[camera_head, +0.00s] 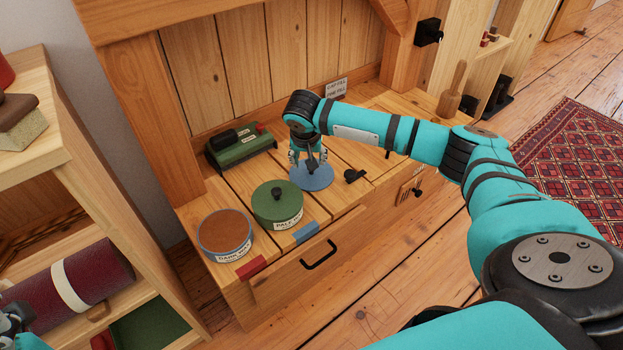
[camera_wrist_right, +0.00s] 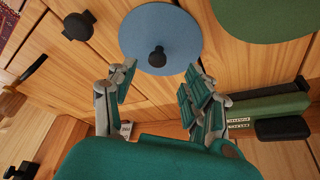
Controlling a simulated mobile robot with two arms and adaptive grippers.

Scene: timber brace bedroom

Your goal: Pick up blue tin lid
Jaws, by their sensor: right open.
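The blue tin lid (camera_head: 316,183) is a flat round disc lying on the wooden bench top, right of the green-lidded tin (camera_head: 277,202). In the right wrist view the lid (camera_wrist_right: 150,28) shows whole or nearly so, with a black knob (camera_wrist_right: 157,57) at its middle. My right gripper (camera_head: 310,164) points down over the lid and hides part of it. In the wrist view the right gripper (camera_wrist_right: 160,80) is open, its fingers apart with nothing between them. My left gripper (camera_head: 14,320) shows only partly at the lower left edge.
An open tin with brown contents (camera_head: 225,234) stands left of the green-lidded tin. A green device (camera_head: 240,147) lies behind. A small black knob piece (camera_head: 355,176) is right of the lid. A drawer with a black handle (camera_head: 319,255) is in front.

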